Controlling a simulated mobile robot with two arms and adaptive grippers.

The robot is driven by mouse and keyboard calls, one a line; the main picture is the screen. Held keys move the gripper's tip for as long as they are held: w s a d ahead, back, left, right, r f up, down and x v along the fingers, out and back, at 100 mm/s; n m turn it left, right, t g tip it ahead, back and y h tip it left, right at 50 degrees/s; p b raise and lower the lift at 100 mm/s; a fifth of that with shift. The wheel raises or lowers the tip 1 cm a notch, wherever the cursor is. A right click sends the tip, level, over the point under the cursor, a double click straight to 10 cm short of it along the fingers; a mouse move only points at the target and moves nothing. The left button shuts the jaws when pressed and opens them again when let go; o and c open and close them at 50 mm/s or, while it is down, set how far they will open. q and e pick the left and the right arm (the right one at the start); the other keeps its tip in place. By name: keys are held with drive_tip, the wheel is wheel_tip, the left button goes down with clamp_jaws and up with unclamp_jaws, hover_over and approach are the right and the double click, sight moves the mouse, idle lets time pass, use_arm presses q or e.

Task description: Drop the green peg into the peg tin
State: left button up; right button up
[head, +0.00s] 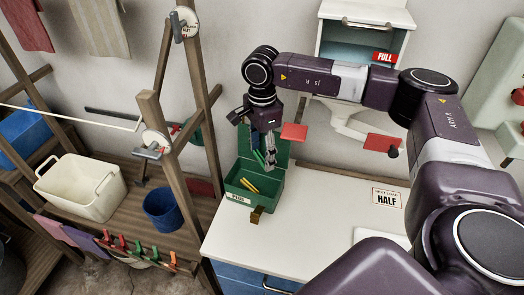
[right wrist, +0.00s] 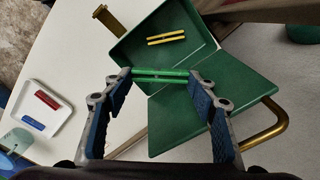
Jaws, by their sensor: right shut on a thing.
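The peg tin (head: 264,202) is a green box labelled PEGS on the white counter, its lid (right wrist: 222,100) open. Yellow pegs (head: 249,185) lie inside it; they also show in the right wrist view (right wrist: 166,37). My right gripper (head: 264,161) is shut on the green peg (right wrist: 160,76), which lies crosswise between its fingertips. In the head view the green peg (head: 258,157) shows just above the tin's back part, partly hidden by the fingers. My left gripper is not in view.
A brass latch (head: 257,215) sticks out at the tin's front. A white tray (right wrist: 42,112) with a red and a blue piece lies on the counter. A wooden rack (head: 162,160) with a blue bucket (head: 166,211) and cream tub (head: 80,185) stands left.

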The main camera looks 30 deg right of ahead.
sight(261, 157)
drive_tip(key=shift+w+f+b, duration=0.1)
drive_tip(key=shift+f+b, duration=0.3)
drive_tip(key=shift+f, duration=0.25)
drive_tip(key=shift+f+b, duration=1.35)
drive_tip(key=shift+f, duration=1)
drive_tip(key=o, duration=0.8)
drive_tip(key=shift+c, duration=0.2)
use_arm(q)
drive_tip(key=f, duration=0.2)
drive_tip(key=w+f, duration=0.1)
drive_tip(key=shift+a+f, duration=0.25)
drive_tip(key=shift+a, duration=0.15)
use_arm(e)
drive_tip(key=shift+o, duration=0.2)
drive_tip(key=shift+r, duration=0.15)
wheel_tip(261, 157, up, 12)
drive_tip(key=shift+f, duration=0.1)
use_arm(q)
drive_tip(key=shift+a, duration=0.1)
use_arm(e)
drive_tip(key=shift+a+f, duration=0.1)
drive_tip(key=shift+a, duration=0.05)
